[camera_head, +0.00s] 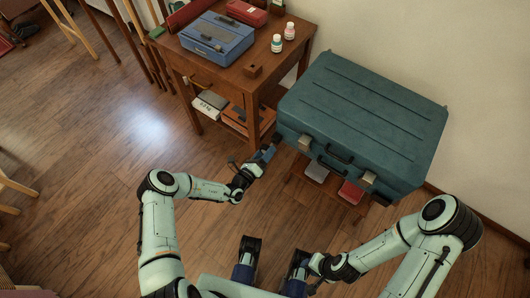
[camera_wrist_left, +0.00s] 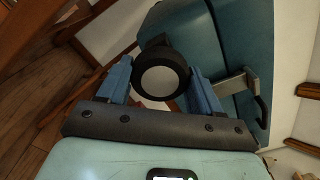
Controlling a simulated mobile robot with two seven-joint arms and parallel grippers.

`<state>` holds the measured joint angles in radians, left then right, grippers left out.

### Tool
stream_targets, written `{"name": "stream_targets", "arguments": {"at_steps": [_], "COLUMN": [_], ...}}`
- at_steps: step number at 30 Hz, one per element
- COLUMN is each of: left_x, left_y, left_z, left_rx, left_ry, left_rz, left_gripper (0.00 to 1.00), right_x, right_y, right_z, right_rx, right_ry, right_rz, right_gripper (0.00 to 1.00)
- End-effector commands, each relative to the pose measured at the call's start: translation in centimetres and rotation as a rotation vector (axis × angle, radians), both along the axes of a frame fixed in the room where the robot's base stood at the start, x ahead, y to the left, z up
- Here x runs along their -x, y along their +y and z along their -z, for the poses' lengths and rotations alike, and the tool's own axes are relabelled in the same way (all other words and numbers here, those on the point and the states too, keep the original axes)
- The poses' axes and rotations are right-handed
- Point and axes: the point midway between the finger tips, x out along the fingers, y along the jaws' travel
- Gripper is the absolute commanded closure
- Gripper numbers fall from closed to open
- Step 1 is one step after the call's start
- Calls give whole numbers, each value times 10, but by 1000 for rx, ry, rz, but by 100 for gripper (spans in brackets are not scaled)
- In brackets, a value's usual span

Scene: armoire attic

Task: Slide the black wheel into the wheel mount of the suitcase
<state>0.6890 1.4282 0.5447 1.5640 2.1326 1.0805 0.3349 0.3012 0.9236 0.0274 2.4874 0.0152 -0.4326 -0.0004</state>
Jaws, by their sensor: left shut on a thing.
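The teal suitcase (camera_head: 362,115) lies flat on a low wooden stand. Its side also shows in the left wrist view (camera_wrist_left: 245,50). My left gripper (camera_head: 267,153) is at the suitcase's left front corner. It is shut on the black wheel (camera_wrist_left: 160,78), which has a pale grey hub and sits between the blue fingers. The wheel is close to the suitcase side; I cannot tell whether it touches. A dark bracket shows just behind the wheel's top, but the wheel mount is not clearly visible. My right gripper (camera_head: 298,268) is low in front of my body, away from the suitcase; its fingers are unclear.
A wooden side table (camera_head: 190,55) stands just left of the suitcase, near my left gripper. It carries a blue case (camera_head: 218,38), a red box (camera_head: 247,12) and two small bottles. Books lie under the suitcase. Floor in front is open; a wall is behind.

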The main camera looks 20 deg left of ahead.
Motion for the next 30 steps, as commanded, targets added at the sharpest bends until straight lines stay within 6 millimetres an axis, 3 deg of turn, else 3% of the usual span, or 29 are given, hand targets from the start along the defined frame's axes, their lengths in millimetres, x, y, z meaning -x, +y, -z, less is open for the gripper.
{"name": "stream_targets", "arguments": {"at_steps": [30], "left_x": [-12], "left_y": [-5], "left_z": [0], "left_rx": [0], "left_ry": [-2], "left_rz": [0], "left_gripper": [65], "right_x": [0], "right_y": [0], "right_z": [4], "right_rx": [0], "right_ry": [1], "right_rz": [0], "right_gripper": [62]}}
